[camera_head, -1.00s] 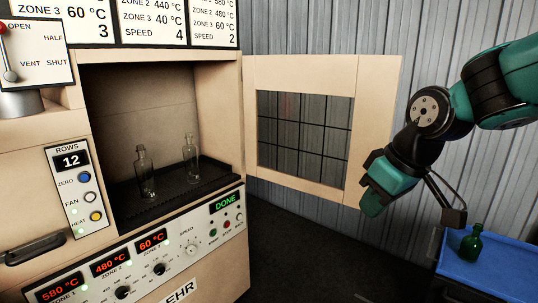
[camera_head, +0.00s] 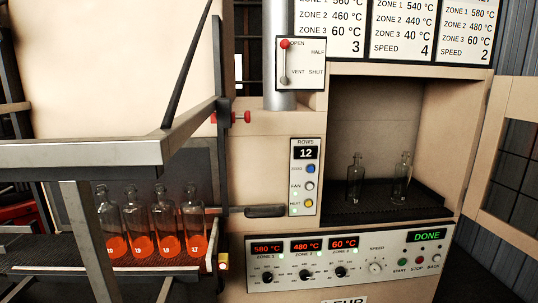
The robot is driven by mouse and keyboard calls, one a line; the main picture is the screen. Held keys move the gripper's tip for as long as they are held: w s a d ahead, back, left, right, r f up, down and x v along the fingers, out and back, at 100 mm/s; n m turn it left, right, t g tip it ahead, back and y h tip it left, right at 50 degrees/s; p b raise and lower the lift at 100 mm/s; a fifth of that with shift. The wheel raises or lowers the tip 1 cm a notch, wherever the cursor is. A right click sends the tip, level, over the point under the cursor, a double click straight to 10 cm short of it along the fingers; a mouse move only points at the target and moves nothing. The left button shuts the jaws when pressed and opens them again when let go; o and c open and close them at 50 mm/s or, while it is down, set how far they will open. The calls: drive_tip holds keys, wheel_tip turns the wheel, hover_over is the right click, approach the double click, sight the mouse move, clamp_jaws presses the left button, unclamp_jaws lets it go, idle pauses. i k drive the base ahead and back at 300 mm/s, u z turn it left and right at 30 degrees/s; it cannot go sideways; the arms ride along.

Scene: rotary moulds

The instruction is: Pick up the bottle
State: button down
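Two clear glass bottles stand upright on the dark floor of the open chamber: a left one (camera_head: 355,178) and a right one (camera_head: 402,177). Several more clear bottles (camera_head: 163,222) with glowing orange bottoms stand in a row on a dark belt at the lower left. Which bottle the task means cannot be told from the picture. My gripper is not in this view. The green bottle seen earlier is also out of view.
The chamber door (camera_head: 508,140) hangs open at the right. A control panel (camera_head: 350,262) under the chamber reads DONE. A grey metal frame (camera_head: 80,153) crosses in front of the belt. A black handle (camera_head: 265,211) sticks out beside the ROWS panel (camera_head: 304,177).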

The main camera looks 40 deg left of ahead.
sight(355, 173)
drive_tip(key=k, duration=1.25)
drive_tip(key=i, duration=1.35)
drive_tip(key=u, duration=0.8)
